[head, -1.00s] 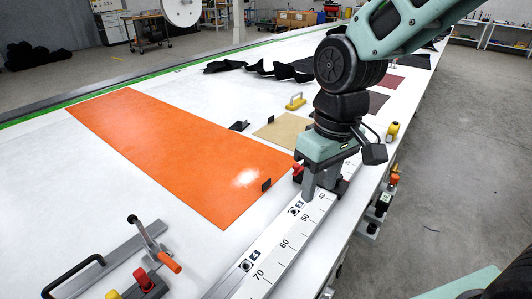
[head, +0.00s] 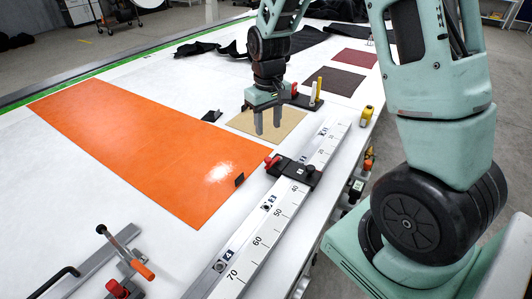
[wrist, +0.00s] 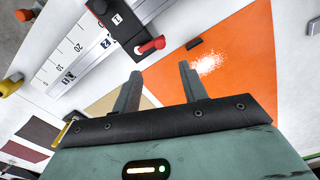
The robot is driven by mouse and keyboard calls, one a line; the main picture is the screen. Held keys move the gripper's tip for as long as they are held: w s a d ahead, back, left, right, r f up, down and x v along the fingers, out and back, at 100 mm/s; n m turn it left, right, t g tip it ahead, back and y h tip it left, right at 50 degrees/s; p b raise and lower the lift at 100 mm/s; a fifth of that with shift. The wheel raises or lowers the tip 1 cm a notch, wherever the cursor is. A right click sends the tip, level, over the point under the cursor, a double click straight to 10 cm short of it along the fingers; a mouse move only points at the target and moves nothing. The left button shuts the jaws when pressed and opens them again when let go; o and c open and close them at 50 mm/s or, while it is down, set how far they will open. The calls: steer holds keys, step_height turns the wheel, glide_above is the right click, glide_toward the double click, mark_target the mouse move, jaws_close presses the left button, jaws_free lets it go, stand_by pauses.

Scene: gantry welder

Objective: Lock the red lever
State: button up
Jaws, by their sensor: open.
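The red lever (head: 272,160) sticks out from the left side of a black clamp block (head: 293,172) on the white ruler rail (head: 258,235). In the wrist view the red lever (wrist: 150,46) lies just past my fingertips, on the edge of the black block (wrist: 122,28). My gripper (head: 268,128) is open and empty, fingers pointing down above the tan sheet (head: 240,122), on the far side of the block and apart from the lever. In the wrist view its two fingers (wrist: 160,74) are spread, with nothing between them.
An orange sheet (head: 150,140) covers much of the white table (head: 60,200). A toggle clamp with an orange handle (head: 143,269) is at the front left. Black cloth (head: 300,40) lies at the back. A yellow device (head: 366,114) sits by the right edge.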

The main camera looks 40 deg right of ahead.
mark_target(268, 159)
step_height(268, 159, down, 12)
steer(key=shift+r+p, duration=0.1)
steer(key=shift+p, duration=1.1)
jaws_close()
